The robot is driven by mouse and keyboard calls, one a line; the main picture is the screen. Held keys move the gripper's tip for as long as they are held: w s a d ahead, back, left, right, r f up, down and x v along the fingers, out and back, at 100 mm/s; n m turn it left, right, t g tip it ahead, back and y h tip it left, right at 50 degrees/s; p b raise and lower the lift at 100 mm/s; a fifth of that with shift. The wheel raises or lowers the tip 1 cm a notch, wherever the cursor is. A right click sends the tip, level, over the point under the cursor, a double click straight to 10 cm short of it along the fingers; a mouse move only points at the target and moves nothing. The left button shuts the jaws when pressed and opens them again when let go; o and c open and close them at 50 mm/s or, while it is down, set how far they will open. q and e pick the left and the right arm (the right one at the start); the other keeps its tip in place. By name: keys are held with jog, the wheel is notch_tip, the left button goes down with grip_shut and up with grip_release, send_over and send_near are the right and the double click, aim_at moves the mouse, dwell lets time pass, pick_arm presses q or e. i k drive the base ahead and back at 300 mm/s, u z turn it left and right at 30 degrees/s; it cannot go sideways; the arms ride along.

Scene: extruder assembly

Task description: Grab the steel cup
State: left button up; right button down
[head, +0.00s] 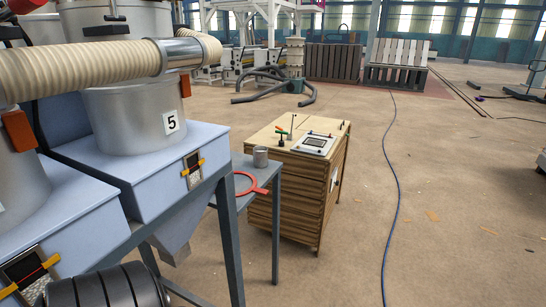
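The steel cup (260,156) is a small grey metal cylinder. It stands upright near the far corner of a narrow grey-blue side table (241,165), close to the wooden cabinet. Neither of my grippers shows in the head view. A dark ribbed cylindrical shape at the bottom left edge is only partly in view, and I cannot tell what it is.
A wooden cabinet (297,190) with a control panel stands right of the table. Large hoppers, one marked 5 (135,115), and a beige hose (85,70) fill the left. A blue cable (394,180) runs across the floor. The floor at right is mostly clear.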

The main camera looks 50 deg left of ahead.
aim_at(261, 157)
jog(key=u, duration=0.05)
jog(key=i, duration=3.35)
jog(key=u, duration=1.65)
